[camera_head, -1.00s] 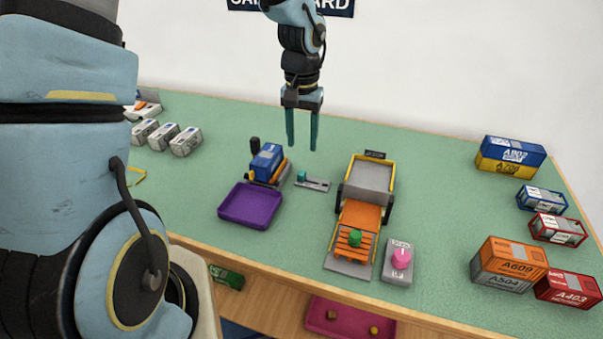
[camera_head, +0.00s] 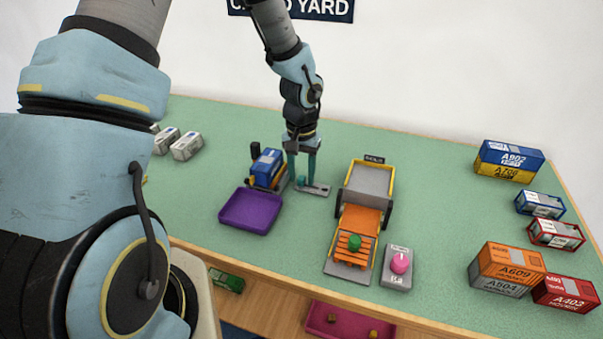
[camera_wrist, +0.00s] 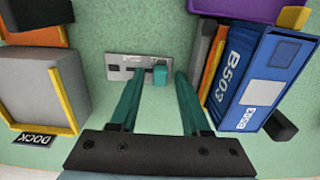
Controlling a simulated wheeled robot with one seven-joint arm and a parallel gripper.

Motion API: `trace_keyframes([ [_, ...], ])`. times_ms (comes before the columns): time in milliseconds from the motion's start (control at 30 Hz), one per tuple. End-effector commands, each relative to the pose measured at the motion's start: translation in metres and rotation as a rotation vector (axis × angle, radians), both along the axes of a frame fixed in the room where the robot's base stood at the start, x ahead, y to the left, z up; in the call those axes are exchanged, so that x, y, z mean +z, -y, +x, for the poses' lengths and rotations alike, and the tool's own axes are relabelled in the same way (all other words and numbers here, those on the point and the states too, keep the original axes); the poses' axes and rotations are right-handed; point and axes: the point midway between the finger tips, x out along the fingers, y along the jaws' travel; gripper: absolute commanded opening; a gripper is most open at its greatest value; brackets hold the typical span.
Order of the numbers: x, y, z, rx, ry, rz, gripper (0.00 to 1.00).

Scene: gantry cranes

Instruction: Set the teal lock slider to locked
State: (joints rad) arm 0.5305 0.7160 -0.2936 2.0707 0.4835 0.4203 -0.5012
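The teal lock slider (camera_wrist: 160,75) is a small teal block on a grey plate (camera_wrist: 125,67) with a dark slot. In the wrist view it sits at the right end of the slot; in the head view the slider (camera_head: 301,181) is at the plate's left end. My gripper (camera_head: 301,182) points down at the slider. In the wrist view its two teal fingers (camera_wrist: 158,76) are apart, one toward each side of the slider, with a gap between them. Whether the fingertips touch the slider or plate cannot be told.
A blue container (camera_wrist: 258,80) on a carrier stands close beside the plate. A purple tray (camera_head: 250,211) lies in front of it. A grey and yellow dock (camera_head: 368,180) with an orange ramp is on the other side. Stacked containers (camera_head: 508,160) stand far right. Green table is clear behind.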

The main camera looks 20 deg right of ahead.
Motion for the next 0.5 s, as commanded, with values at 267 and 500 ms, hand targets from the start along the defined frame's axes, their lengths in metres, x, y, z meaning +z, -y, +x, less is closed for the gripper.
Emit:
trace_keyframes([
  [267, 0.0003, 0.0, 0.0, 0.0, 0.0, 0.0, 0.14],
  [500, 0.0004, 0.0, 0.0, 0.0, 0.0, 0.0, 0.0],
])
